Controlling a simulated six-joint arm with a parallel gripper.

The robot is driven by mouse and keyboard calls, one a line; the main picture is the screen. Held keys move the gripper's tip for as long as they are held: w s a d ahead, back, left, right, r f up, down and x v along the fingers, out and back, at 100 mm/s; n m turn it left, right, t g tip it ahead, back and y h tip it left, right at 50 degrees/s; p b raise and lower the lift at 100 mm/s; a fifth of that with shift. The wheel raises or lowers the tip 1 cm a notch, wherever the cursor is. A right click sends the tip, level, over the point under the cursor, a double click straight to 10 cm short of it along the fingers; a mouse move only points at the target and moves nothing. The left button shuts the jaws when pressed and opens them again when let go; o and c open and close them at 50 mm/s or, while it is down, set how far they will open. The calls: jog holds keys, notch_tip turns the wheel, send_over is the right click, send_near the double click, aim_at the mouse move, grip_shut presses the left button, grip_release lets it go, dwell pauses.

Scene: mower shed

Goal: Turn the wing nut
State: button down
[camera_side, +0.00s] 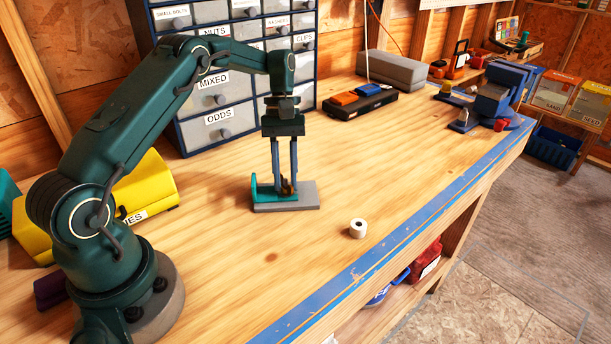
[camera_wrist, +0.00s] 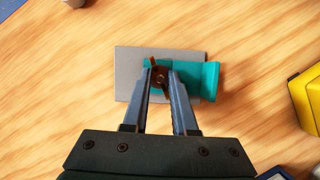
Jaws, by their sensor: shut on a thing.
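The wing nut (camera_wrist: 160,77) is small and rusty brown. It sits on a teal fitting (camera_wrist: 210,80), which lies on a grey base plate (camera_wrist: 127,80) on the bench. In the side view the teal fitting (camera_side: 263,193) and the grey plate (camera_side: 300,202) stand near the middle of the bench. My gripper (camera_side: 286,186) points straight down from above, its two blue-grey fingers closed on the wing nut. In the wrist view my gripper (camera_wrist: 161,76) has a fingertip on either side of the nut. One wing pokes out past the fingertips; part of the nut is hidden between them.
A white roll (camera_side: 358,229) lies in front and right of the plate. A labelled drawer cabinet (camera_side: 229,140) stands behind my arm. A yellow bin (camera_side: 150,196) is at the left, a bench vise (camera_side: 495,98) at the far right. Bare bench surrounds the plate.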

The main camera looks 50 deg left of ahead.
aim_at(283, 182)
jog(key=shift+w+d+m+g+y, duration=0.1)
jog(key=shift+m+g+y, duration=0.3)
jog(key=shift+m, duration=1.2)
jog(key=c, duration=0.7)
grip_release()
jog(key=shift+r, duration=0.1)
jog(key=r, duration=0.4)
jog(key=shift+s+a+r, duration=0.2)
jog(key=shift+a, duration=0.1)
jog(key=s+a+r, duration=0.6)
jog(key=s+a, duration=0.1)
jog(key=a, duration=0.1)
jog(key=shift+a+r, duration=0.15)
jog(key=shift+r, duration=0.05)
